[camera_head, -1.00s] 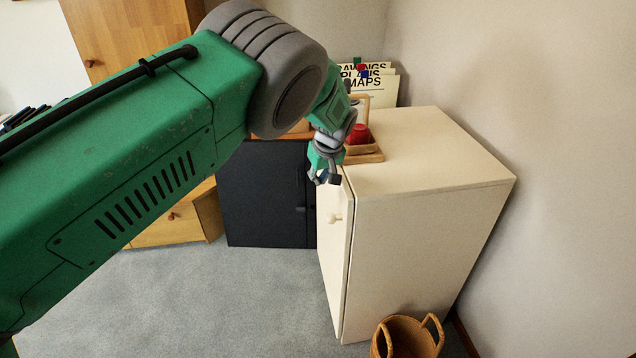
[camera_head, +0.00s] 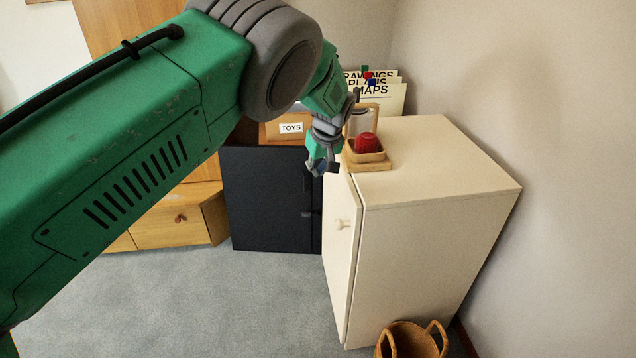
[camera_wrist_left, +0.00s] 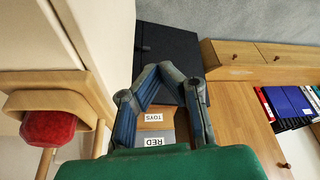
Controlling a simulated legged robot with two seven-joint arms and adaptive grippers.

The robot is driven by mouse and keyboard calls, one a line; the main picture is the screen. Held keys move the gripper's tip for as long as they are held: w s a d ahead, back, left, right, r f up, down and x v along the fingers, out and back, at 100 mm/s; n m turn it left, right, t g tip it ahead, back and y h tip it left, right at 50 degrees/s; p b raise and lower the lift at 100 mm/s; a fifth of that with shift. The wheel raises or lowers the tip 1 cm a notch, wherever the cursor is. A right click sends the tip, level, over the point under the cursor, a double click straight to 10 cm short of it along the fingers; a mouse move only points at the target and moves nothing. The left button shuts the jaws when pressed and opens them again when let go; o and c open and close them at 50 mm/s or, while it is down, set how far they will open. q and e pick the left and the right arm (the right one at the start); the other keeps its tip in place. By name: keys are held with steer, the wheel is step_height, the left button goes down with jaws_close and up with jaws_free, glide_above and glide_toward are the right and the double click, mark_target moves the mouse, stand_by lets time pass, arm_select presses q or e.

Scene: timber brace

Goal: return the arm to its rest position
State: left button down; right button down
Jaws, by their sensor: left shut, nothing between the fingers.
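My left arm comes in from the left in the head view, and its gripper (camera_head: 322,168) hangs at the left edge of the cream cabinet (camera_head: 440,155), in front of the dark cabinet (camera_head: 265,200). The left wrist view shows the gripper's two blue-grey fingers (camera_wrist_left: 165,85); it is shut and holds nothing. My right gripper is in neither view.
A wooden stand with a red object (camera_head: 366,142) is on the cream cabinet, close to the gripper. A TOYS box (camera_head: 288,128) sits on the dark cabinet. Paper folders (camera_head: 385,92) stand behind. A wicker basket (camera_head: 412,342) is on the floor; grey carpet (camera_head: 220,310) is clear.

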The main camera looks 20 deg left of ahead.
arm_select(q)
step_height(320, 180, up, 4)
steer(key=d, duration=0.2)
steer(key=s+a+f+m+g, duration=0.1)
steer(key=s+a+f+m, duration=0.15)
steer(key=s+f, duration=0.85)
steer(key=s+a+f+m, duration=0.2)
steer(key=s+a+f, duration=0.2)
steer(key=s+f, duration=0.65)
steer(key=s+d+m+h, duration=0.1)
steer(key=s+d+m, duration=0.1)
steer(key=s, duration=1.1)
steer(key=s+d+m+g+h, duration=0.1)
steer(key=s+m, duration=0.2)
steer(key=s, duration=1.1)
steer(key=shift+d+f+h, duration=0.3)
steer(key=shift+d+h, duration=0.1)
